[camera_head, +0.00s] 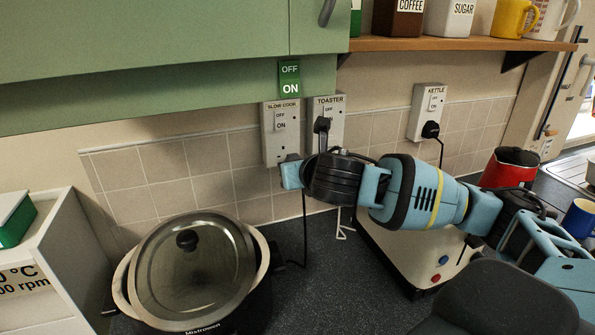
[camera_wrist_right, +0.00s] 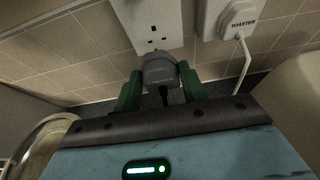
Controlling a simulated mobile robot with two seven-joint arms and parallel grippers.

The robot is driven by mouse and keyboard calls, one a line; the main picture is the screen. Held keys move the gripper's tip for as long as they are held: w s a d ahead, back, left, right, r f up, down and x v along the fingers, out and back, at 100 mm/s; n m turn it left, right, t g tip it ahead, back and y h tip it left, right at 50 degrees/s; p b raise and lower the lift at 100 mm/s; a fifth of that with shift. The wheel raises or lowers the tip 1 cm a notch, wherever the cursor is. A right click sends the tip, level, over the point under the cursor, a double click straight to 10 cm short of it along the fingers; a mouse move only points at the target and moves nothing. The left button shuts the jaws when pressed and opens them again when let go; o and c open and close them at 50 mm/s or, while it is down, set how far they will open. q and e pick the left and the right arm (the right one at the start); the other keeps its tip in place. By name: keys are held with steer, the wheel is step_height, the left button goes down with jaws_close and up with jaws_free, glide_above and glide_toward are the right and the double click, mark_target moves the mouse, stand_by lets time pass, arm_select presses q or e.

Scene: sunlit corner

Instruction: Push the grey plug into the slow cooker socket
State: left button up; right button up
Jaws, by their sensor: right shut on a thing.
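The slow cooker socket (camera_head: 281,125) is a white wall plate labelled "SLOW COOK" on the tiled wall. Its holes (camera_wrist_right: 154,36) show uncovered in the right wrist view. My right gripper (camera_head: 290,172) is at the plate's lower edge. In the right wrist view its green fingers (camera_wrist_right: 159,84) are shut on the grey plug (camera_wrist_right: 160,69). The plug is just below the holes in the picture; the gap to the wall cannot be judged. In the head view the gripper hides the plug. A dark cord (camera_head: 304,225) hangs below the gripper. My left gripper is not in view.
The slow cooker (camera_head: 262,285) with a glass lid stands on the dark worktop (camera_head: 345,295). The toaster socket (camera_head: 335,105) is close on the right, with a white cord (camera_wrist_right: 246,60) below. A cream appliance (camera_head: 405,255) stands beneath my right arm. A kettle socket (camera_head: 423,112) is farther right.

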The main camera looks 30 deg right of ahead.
mark_target(283, 153)
steer(key=shift+w+d, duration=0.2)
steer(key=shift+w, duration=0.7)
steer(key=shift+w+d, duration=0.2)
steer(key=shift+w, duration=0.65)
steer(key=shift+w+d, duration=0.2)
steer(key=shift+w, duration=0.7)
steer(key=shift+w+d, duration=0.15)
steer(key=shift+w, duration=0.4)
steer(key=o, duration=1.4)
steer(key=shift+c, duration=0.2)
steer(key=shift+v, duration=3.95)
